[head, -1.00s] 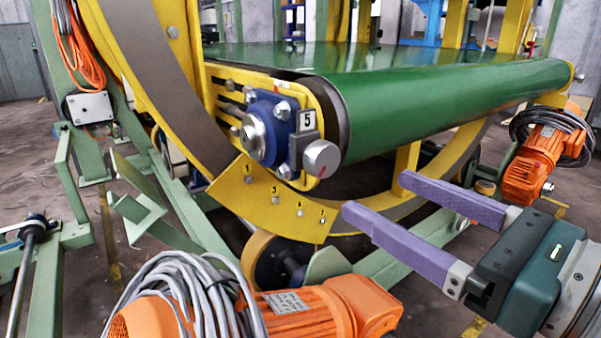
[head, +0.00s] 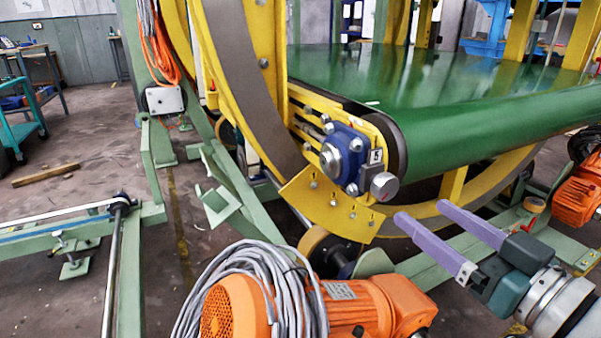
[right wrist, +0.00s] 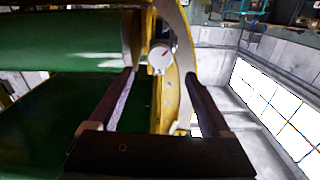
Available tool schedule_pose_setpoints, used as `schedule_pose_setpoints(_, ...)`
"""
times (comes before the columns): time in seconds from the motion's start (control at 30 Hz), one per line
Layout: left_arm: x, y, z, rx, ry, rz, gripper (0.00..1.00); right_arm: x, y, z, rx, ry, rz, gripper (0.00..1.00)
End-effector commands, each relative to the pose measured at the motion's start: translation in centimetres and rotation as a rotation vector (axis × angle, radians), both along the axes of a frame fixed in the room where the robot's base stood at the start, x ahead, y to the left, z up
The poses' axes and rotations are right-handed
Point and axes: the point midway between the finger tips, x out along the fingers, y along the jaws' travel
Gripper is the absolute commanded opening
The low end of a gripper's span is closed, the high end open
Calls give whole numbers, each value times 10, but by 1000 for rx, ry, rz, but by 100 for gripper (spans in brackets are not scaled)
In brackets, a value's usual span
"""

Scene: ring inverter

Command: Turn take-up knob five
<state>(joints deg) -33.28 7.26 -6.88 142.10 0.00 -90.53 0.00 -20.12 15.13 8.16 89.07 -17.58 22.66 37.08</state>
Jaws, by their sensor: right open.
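Take-up knob five (head: 384,186) is a silver round knob at the near end of the green belt roller, beside a small plate marked 5 (head: 376,156) and a blue bearing block (head: 345,152). The fingers also show in the right wrist view (right wrist: 158,85). My left gripper is not in view.
An orange motor (head: 355,310) with coiled grey cable (head: 245,290) sits in front, below the knob. A yellow bracket plate (head: 330,207) and yellow ring lie just beneath the knob. Another orange motor (head: 578,195) is at the right. Open floor lies at the left.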

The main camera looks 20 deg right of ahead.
Motion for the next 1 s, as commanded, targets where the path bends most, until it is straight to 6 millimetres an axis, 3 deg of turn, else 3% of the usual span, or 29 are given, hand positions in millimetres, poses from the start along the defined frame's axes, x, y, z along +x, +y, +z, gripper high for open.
schedule_pose_setpoints(0.1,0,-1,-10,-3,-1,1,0,26,2,-2,-3,-5,3,82)
schedule_pose_setpoints(0.33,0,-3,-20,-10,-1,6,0,63,5,-2,-5,-2,2,82)
schedule_pose_setpoints(0.5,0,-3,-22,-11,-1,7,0,74,6,-1,-6,-1,3,82)
schedule_pose_setpoints(0.77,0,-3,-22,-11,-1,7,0,75,6,0,-6,1,2,82)
schedule_pose_setpoints(1.0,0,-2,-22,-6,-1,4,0,75,6,0,-7,1,2,56)
